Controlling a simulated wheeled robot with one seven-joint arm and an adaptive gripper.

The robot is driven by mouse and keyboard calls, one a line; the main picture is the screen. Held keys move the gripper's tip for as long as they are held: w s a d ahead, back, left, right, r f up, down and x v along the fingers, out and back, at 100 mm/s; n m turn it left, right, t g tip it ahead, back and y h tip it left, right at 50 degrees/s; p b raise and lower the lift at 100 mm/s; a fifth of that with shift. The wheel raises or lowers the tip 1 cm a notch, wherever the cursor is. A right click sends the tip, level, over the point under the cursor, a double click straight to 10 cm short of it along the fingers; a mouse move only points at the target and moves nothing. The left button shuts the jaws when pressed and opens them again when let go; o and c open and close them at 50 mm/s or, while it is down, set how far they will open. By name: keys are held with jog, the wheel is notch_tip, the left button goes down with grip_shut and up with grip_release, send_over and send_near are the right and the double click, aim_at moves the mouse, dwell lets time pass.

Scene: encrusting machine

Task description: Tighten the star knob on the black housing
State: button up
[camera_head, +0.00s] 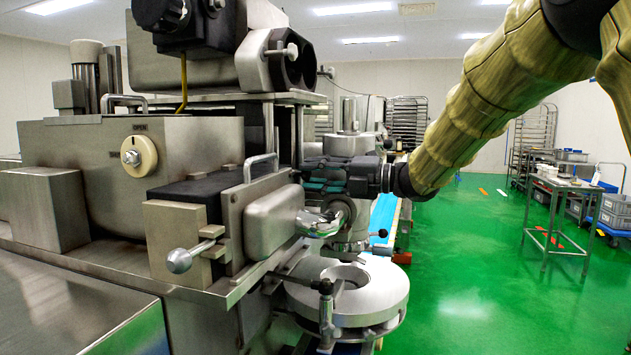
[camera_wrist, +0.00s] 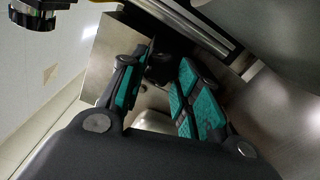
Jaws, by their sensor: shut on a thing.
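My gripper (camera_head: 318,172) reaches in from the right at the machine's right side, behind the metal loop handle. In the wrist view its two teal-padded fingers (camera_wrist: 158,88) are closed in around a small dark part (camera_wrist: 160,70), which I take to be the star knob. The knob's star shape is mostly hidden by the fingertips, and I cannot make it out in the head view. A black block (camera_head: 190,190) sits on the machine's front ledge; I cannot tell whether it is the black housing that bears the knob.
A metal loop handle (camera_head: 262,160) and a rounded steel cover (camera_head: 272,218) stand close to the gripper. A round steel disc (camera_head: 350,298) lies below it. A ball-ended lever (camera_head: 190,255) sticks out in front.

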jog(key=shift+r, duration=0.1)
jog(key=o, duration=1)
